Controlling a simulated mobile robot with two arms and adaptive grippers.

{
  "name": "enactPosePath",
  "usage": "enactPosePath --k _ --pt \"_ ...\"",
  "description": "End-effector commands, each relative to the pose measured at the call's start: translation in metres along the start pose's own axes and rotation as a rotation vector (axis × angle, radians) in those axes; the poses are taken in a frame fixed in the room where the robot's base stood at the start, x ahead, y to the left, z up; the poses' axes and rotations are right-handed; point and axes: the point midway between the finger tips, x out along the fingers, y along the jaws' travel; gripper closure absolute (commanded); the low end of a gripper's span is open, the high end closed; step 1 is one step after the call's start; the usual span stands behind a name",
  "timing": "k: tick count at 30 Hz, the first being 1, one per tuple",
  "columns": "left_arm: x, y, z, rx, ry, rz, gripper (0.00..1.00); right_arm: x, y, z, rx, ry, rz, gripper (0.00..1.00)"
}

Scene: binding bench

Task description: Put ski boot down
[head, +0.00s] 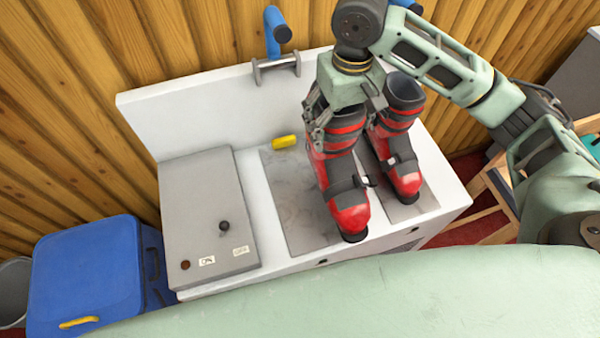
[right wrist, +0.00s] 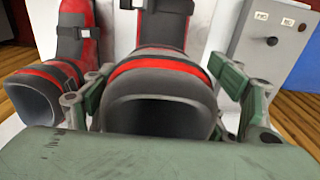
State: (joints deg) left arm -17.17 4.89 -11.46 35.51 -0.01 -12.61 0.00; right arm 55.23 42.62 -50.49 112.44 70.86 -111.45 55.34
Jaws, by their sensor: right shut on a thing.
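A red and black ski boot (head: 347,195) is upright at the right of the white bench in the head view. My right gripper (head: 335,125) is shut on the upper cuff of this boot from above. In the right wrist view the held boot's dark cuff (right wrist: 160,85) sits between the two green fingers (right wrist: 165,95). A second red and black boot (head: 403,155) stands to its right on a grey plate (head: 412,208); it also shows in the right wrist view (right wrist: 50,85). Whether the held boot's sole touches the bench is unclear. My left gripper is not in view.
The white bench (head: 220,95) has a grey control box (head: 205,205) at left and a bare grey plate (head: 290,210) in the middle. A yellow block (head: 284,142) lies behind. A blue handle (head: 275,30) rises at the back. A blue bin (head: 85,270) stands left.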

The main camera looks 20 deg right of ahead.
Motion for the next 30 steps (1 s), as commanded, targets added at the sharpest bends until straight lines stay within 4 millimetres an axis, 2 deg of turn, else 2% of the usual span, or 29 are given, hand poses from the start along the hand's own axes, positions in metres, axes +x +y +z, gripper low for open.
enactPosePath --k 6,18,24,30 --pt "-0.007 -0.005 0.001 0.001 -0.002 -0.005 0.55 0.011 -0.017 -0.018 -0.002 -0.003 -0.002 0.84" --pt "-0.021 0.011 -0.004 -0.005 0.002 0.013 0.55 0.054 -0.072 -0.066 -0.002 0.0 -0.001 0.84" --pt "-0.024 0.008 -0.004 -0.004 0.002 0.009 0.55 0.066 -0.085 -0.078 0.0 0.0 0.0 0.84" --pt "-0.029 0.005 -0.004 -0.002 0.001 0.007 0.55 0.078 -0.086 -0.079 0.0 -0.002 0.0 0.84"
